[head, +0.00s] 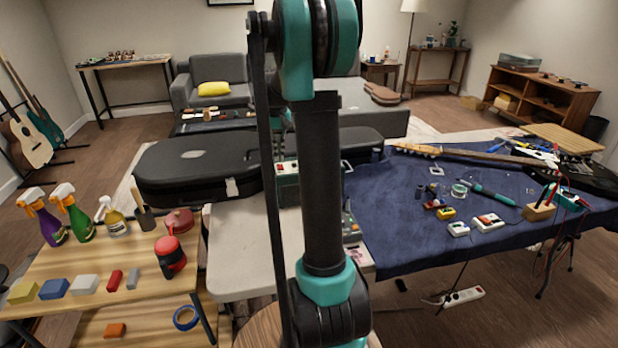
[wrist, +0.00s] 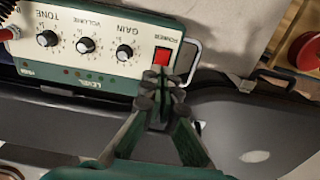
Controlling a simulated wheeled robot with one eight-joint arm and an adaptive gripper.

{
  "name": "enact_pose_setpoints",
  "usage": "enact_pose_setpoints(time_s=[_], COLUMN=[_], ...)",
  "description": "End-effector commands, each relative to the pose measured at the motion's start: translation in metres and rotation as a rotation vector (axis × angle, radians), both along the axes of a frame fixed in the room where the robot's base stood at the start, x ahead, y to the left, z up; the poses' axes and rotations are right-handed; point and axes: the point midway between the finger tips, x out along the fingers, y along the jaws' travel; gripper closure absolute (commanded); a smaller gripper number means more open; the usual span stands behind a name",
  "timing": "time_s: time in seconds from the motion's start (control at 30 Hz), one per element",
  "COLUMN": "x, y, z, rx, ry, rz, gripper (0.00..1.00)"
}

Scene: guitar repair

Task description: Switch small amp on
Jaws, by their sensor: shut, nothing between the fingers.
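The small amp (wrist: 90,52) fills the upper left of the wrist view. It has a pale panel in a green case, with black knobs marked tone, volume and gain. Its red power switch (wrist: 162,56) sits at the panel's right end. My gripper (wrist: 163,80) is shut and empty, its fingertips just below the switch in the picture. I cannot tell whether they touch it, nor which way the switch is set. In the head view the amp (head: 287,183) shows partly behind my arm, which hides my gripper there.
A black guitar case (head: 195,163) lies beside the amp. A blue-covered table (head: 390,215) with tools and a guitar (head: 480,155) is on the right. A wooden table (head: 130,262) with spray bottles (head: 75,215) and coloured blocks is on the left.

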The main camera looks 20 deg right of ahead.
Motion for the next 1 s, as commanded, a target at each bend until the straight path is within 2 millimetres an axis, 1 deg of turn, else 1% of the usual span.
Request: enact_pose_setpoints(time_s=[1.0], x=[0.000], y=[0.000], z=[-0.012], rx=[0.000], ry=[0.000], rz=[0.000], gripper=[1.00])
